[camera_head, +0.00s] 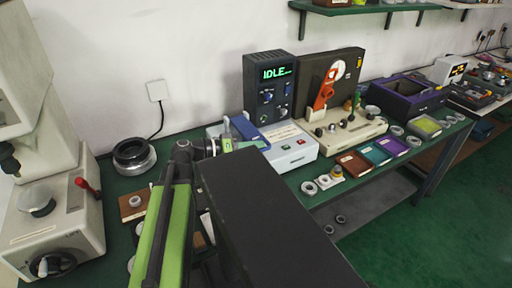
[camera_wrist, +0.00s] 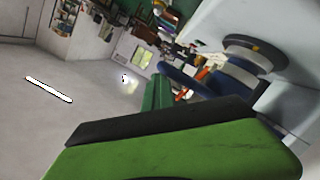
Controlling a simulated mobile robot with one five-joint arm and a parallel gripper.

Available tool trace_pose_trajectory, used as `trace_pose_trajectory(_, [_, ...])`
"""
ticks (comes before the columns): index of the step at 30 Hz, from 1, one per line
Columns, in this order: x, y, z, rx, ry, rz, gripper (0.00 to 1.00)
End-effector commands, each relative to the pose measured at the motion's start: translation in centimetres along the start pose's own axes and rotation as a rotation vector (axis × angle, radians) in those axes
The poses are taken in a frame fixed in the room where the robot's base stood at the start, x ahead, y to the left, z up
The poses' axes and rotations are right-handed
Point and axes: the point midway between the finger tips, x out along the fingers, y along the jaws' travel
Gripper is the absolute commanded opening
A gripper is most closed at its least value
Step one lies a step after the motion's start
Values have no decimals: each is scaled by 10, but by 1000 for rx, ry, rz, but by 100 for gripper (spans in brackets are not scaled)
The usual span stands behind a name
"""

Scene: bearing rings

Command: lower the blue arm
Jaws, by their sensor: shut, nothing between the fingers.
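The blue arm (camera_head: 243,128) stands tilted on the left part of a white instrument box (camera_head: 297,146) on the bench. In the wrist view a blue part (camera_wrist: 192,88) runs beside a grey and white round piece (camera_wrist: 245,65), close beyond my gripper. My gripper (camera_head: 226,144) is at the left end of the white box, just left of the blue arm. In the wrist view a large green and black part of it (camera_wrist: 175,140) fills the lower half. It is shut and empty. I cannot tell whether it touches the blue arm.
A dark unit reading IDLE (camera_head: 269,85) stands behind the white box. A tester with an orange pointer (camera_head: 325,90) stands to its right. Small coloured trays (camera_head: 375,155) and rings lie along the front edge. A cream machine with a red lever (camera_head: 60,215) stands left.

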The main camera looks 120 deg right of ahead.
Motion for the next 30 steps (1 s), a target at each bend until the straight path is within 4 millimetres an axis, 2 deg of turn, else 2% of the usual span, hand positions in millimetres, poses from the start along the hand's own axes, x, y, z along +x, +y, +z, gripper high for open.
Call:
trace_pose_trajectory(1, [4,2,9,4,-27,4,0])
trace_pose_trajectory(9, [5,5,6,4,-29,7,0])
trace_pose_trajectory(13, [-2,15,-14,3,-18,5,0])
trace_pose_trajectory(17, [-14,28,-46,0,1,1,0])
trace_pose_trajectory(18, [-26,24,-36,-1,2,-1,0])
trace_pose_trajectory(24, [-74,29,-35,-1,5,-1,0])
trace_pose_trajectory(30, [-105,30,-34,-1,7,-2,0])
